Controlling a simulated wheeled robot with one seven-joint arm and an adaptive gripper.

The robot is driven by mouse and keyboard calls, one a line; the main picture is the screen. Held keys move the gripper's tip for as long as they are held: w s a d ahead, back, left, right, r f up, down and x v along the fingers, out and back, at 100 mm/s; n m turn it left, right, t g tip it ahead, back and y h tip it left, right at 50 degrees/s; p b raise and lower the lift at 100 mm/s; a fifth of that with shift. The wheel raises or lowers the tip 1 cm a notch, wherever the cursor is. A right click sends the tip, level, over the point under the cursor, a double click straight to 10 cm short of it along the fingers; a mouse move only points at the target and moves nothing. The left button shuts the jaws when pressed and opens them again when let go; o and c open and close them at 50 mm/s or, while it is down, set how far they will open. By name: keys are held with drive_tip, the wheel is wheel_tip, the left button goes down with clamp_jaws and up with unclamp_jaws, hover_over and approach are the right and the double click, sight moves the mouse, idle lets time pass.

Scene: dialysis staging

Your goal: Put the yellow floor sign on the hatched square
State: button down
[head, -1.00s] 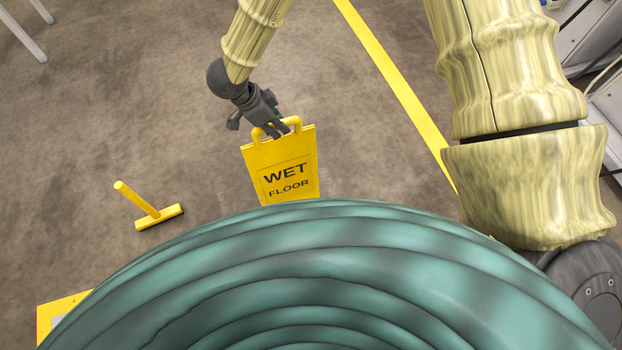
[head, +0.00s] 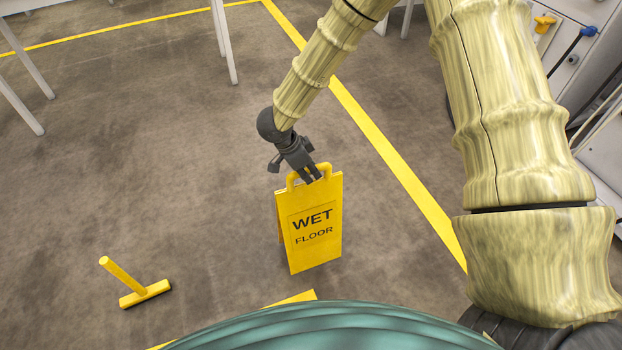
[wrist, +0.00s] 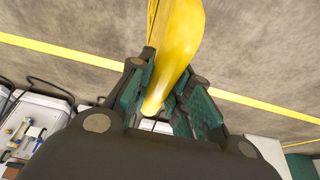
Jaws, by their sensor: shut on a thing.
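The yellow floor sign (head: 312,228), marked WET FLOOR, stands out in front of me in the head view, upright with its top handle in my gripper (head: 311,176). In the wrist view the yellow handle (wrist: 175,50) runs between the fingers of my gripper (wrist: 165,100), which is shut on it. I cannot tell whether the sign's lower edge touches the floor. The hatched square is not clearly in view; a yellow edge (head: 293,298) on the floor shows just beyond my body, mostly hidden.
A yellow T-shaped object (head: 145,293) is on the floor at the lower left. A long yellow floor line (head: 385,150) runs to the right of the sign. Pale legs (head: 225,45) stand at the back, with pale equipment (head: 600,150) at the right.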

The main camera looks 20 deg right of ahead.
drive_tip(key=shift+w+d+f, duration=0.1)
drive_tip(key=shift+w+d, duration=0.05)
drive_tip(key=shift+d, duration=0.15)
drive_tip(key=shift+f+b, duration=0.55)
drive_tip(key=shift+f, duration=1.15)
drive_tip(key=c, duration=1.3)
unclamp_jaws()
drive_tip(key=shift+f, duration=0.1)
drive_tip(key=p+v, duration=0.2)
drive_tip(key=v, duration=1)
drive_tip(key=shift+a, duration=0.1)
